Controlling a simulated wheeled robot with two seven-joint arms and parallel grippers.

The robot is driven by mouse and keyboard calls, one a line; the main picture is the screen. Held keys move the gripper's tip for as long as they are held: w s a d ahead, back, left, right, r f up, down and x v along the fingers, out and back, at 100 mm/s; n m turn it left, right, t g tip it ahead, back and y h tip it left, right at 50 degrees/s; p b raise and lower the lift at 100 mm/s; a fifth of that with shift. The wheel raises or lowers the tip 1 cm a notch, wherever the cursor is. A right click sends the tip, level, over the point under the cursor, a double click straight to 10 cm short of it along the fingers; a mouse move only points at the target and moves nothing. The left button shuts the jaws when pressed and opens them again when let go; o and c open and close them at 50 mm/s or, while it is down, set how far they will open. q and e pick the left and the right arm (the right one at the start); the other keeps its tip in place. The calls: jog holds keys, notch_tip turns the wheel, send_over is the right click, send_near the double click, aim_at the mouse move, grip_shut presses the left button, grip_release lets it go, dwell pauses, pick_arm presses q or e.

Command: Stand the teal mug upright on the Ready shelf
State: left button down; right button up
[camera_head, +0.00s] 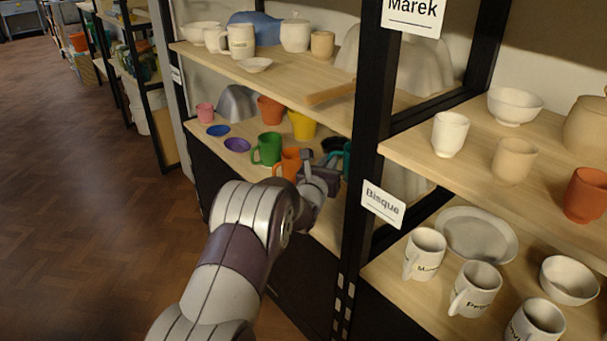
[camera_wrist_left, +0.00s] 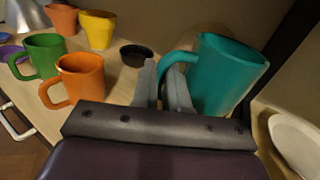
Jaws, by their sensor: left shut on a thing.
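The teal mug (camera_wrist_left: 228,72) is at the right in the left wrist view, its open rim up and its handle toward my fingers. My left gripper (camera_wrist_left: 167,85) is shut on its handle. In the head view my left gripper (camera_head: 325,172) reaches in over the shelf of coloured pots, beside the dark post. Only a sliver of the teal mug (camera_head: 347,158) shows there, between gripper and post. I cannot tell whether its base touches the shelf board. No label reading Ready is legible. My right gripper is not in view.
An orange mug (camera_wrist_left: 80,78), a green mug (camera_wrist_left: 44,55), a yellow pot (camera_wrist_left: 98,29) and a dark bowl (camera_wrist_left: 136,55) stand close by on the same shelf. A dark post (camera_head: 369,130) with a Bisque label (camera_head: 383,204) stands to the right. Pale mugs stand on the right shelves.

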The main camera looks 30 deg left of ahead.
pick_arm(q)
jog(key=a+f+b, duration=0.1)
jog(key=a, duration=0.2)
jog(key=a+f+b, duration=0.2)
jog(key=a, duration=0.1)
jog(key=a+f+b, duration=0.1)
jog(key=a+f, duration=0.1)
jog(key=a, duration=0.1)
jog(key=shift+s+f+b, duration=0.1)
jog(key=shift+f+b, duration=0.15)
jog(key=shift+b, duration=0.1)
jog(key=shift+a+f, duration=0.2)
jog(key=shift+f, duration=0.1)
notch_tip(320, 180, down, 4)
jog(key=shift+r+b, duration=0.15)
jog(key=shift+b, duration=0.9)
jog(key=shift+r, duration=0.1)
jog(key=shift+f, duration=0.2)
jog(key=c, duration=1.1)
grip_release()
jog(key=shift+c, duration=0.2)
jog(key=shift+r, duration=0.1)
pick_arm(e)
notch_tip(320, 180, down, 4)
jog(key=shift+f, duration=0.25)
